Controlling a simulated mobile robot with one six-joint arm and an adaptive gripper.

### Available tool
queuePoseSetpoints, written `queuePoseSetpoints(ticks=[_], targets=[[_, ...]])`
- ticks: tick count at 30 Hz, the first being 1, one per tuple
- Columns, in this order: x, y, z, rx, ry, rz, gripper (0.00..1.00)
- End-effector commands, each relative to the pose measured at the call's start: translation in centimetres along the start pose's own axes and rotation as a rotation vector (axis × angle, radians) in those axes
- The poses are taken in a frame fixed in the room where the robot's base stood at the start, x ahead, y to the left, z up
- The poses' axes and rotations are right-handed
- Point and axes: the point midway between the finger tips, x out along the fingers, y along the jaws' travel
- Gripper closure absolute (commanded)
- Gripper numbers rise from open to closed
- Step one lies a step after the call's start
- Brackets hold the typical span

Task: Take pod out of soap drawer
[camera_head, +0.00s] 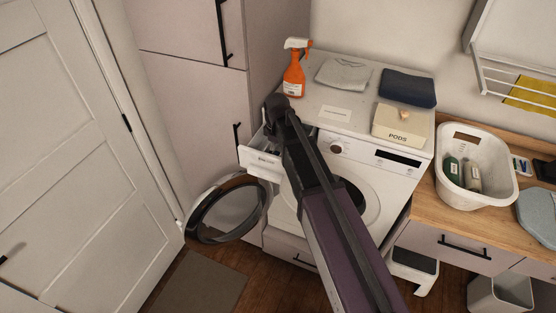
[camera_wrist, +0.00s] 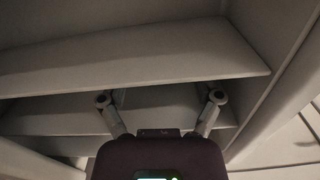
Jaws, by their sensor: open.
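The soap drawer (camera_head: 260,161) is pulled out at the upper left of the white washing machine (camera_head: 386,181). My arm comes from the lower right, and its wrist end is above the drawer and hides part of it. In the wrist view my gripper (camera_wrist: 160,98) is open, its two fingers wide apart with nothing visible between them. Grey walls and slots (camera_wrist: 150,60), which look like the drawer's inside, surround the fingers. I cannot make out a pod in the drawer in either view. Whether the fingers touch the walls I cannot tell.
The washer's round door (camera_head: 228,208) stands open below the drawer. On top are an orange spray bottle (camera_head: 294,72), folded grey cloth (camera_head: 344,74), dark blue cloth (camera_head: 407,88) and a PODS box (camera_head: 398,126). A white basket (camera_head: 475,140) stands on the right counter.

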Motion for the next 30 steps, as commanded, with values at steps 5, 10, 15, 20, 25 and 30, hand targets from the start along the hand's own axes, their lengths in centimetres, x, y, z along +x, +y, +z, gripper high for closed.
queuePoseSetpoints(ticks=[5, 10, 15, 20, 25, 30], targets=[[1.31, 0.01, 0.00, 0.000, 0.000, 0.000, 0.17], [1.53, 0.01, 0.00, 0.000, 0.000, 0.000, 0.17], [1.47, 0.01, 0.00, 0.000, 0.000, 0.000, 0.17], [1.47, 0.01, 0.00, 0.000, 0.000, 0.000, 0.17], [1.47, 0.00, -0.01, 0.000, 0.000, 0.000, 0.17], [1.47, 0.00, -0.01, 0.000, 0.000, 0.000, 0.48]])
